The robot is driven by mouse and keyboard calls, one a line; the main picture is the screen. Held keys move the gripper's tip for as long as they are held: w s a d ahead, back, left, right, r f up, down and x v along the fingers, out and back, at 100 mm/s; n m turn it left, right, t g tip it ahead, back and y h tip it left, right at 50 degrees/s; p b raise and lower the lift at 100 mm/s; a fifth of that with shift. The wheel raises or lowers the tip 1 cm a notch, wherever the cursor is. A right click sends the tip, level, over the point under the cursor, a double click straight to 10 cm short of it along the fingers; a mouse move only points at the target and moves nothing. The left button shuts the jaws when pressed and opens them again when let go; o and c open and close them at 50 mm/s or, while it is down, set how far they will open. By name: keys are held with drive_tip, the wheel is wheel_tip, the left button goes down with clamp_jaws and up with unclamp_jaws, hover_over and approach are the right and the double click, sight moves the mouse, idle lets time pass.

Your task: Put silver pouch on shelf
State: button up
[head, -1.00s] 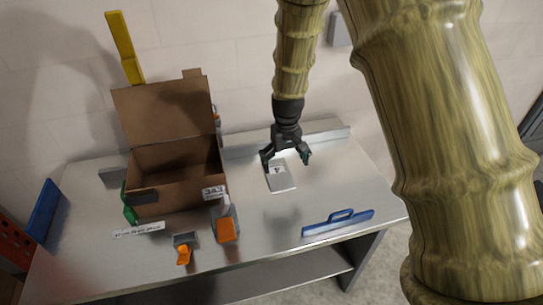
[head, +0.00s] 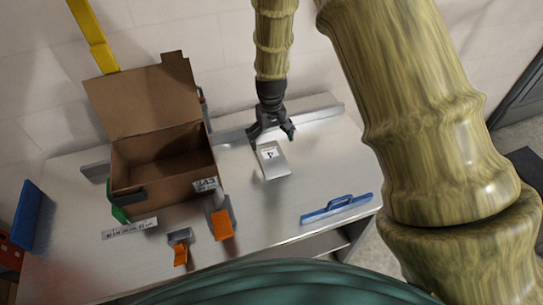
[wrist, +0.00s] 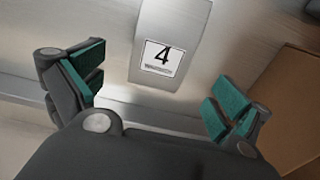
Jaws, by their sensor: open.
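A silver-grey flat piece (head: 273,166) with a white "4" label lies on the metal table, right of the cardboard box. It is the only silver pouch-like thing in view; I cannot tell if it is soft. My gripper (head: 271,139) is open and empty at the piece's far end, fingers spread to either side. I cannot tell the height of the fingers above the table. A lower shelf (head: 300,249) shows partly under the table's front edge.
An open cardboard box (head: 165,181) stands left on the table (head: 300,178). Two orange-fronted dispensers (head: 222,222) (head: 180,253) and a label strip (head: 130,229) are in front of it. A blue-handled tool (head: 337,207) lies front right. A low ledge (head: 320,107) runs along the back.

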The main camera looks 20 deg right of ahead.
sight(269, 152)
drive_tip(key=shift+w+a+f, duration=0.1)
drive_tip(key=shift+w+f, duration=0.85)
drive_tip(key=shift+f, duration=0.1)
drive_tip(key=shift+s+f+p, duration=0.4)
drive_tip(key=shift+f+p, duration=0.05)
drive_tip(key=shift+p, duration=0.15)
drive_tip(key=shift+s+f+p, duration=0.4)
drive_tip(key=shift+s+f, duration=0.1)
drive_tip(key=shift+f, duration=0.05)
drive_tip(key=shift+w+f, duration=0.25)
drive_tip(key=shift+f, duration=0.4)
drive_tip(key=shift+w+f, duration=0.25)
drive_tip(key=shift+f, duration=0.35)
drive_tip(key=shift+s+r, duration=0.15)
drive_tip(key=shift+s, duration=0.15)
drive_tip(key=shift+w, duration=0.15)
drive_tip(key=c, duration=1.1)
